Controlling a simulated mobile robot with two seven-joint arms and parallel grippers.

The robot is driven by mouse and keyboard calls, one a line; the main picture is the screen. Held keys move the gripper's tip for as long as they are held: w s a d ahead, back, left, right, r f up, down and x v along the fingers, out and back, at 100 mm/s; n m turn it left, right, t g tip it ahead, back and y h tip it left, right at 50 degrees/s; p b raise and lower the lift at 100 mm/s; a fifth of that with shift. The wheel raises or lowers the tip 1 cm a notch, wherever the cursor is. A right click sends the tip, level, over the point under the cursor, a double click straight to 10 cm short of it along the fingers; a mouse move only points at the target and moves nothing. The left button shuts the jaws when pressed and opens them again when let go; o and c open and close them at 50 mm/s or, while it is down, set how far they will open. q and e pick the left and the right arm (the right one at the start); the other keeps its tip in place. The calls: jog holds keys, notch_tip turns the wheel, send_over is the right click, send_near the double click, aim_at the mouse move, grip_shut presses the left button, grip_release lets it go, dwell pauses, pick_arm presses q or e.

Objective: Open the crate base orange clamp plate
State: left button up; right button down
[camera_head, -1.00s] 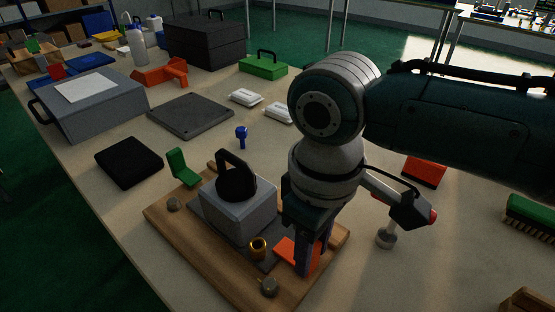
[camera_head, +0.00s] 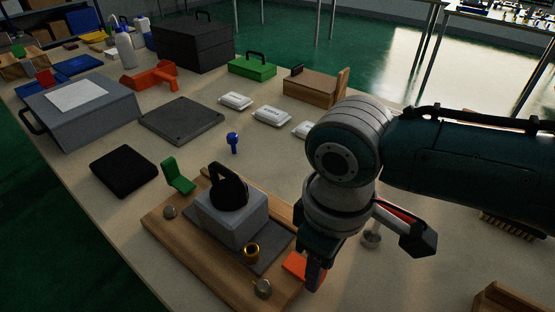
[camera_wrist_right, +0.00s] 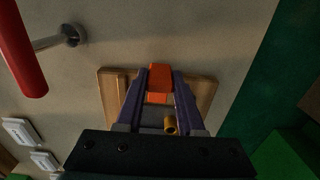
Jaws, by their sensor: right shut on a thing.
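The orange clamp plate (camera_head: 296,265) is at the right edge of the wooden base board (camera_head: 168,230). My right gripper (camera_head: 313,284) is shut on the plate, partly hiding it in the head view. In the right wrist view the orange plate (camera_wrist_right: 159,78) sits between the two purple fingers of my right gripper (camera_wrist_right: 160,88). On the board stand a grey block (camera_head: 232,222) with a black handle (camera_head: 228,187), a brass ring (camera_head: 251,252) and round metal knobs (camera_head: 263,288). A green angled flap (camera_head: 180,178) stands at the board's far side. My left gripper is not in view.
A red-handled tool with a round metal foot (camera_head: 371,240) stands close right of my right gripper; its red handle (camera_wrist_right: 22,50) shows in the wrist view. A black pad (camera_head: 124,170), a dark plate (camera_head: 182,120) and a blue peg (camera_head: 232,141) lie beyond the board.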

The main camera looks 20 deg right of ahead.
jog(key=c, duration=0.5)
grip_release()
notch_tip(320, 180, up, 10)
jog(key=p, duration=0.3)
jog(key=s+a+r+m+t+y+p, duration=0.1)
jog(key=s+a+r+y+p, duration=0.25)
jog(key=s+a, duration=0.2)
jog(key=s+d+r+m+t+h+p, duration=0.3)
jog(key=s+d+r+m+p, duration=0.35)
jog(key=d, duration=0.55)
jog(key=shift+n, duration=0.95)
jog(key=r+p, duration=1.2)
jog(key=s+r+p, duration=0.1)
jog(key=r+p, duration=1.1)
jog(key=r, duration=0.1)
jog(key=r+p, duration=1.2)
jog(key=r, duration=0.1)
jog(key=shift+s+r, duration=0.2)
jog(key=shift+r, duration=0.05)
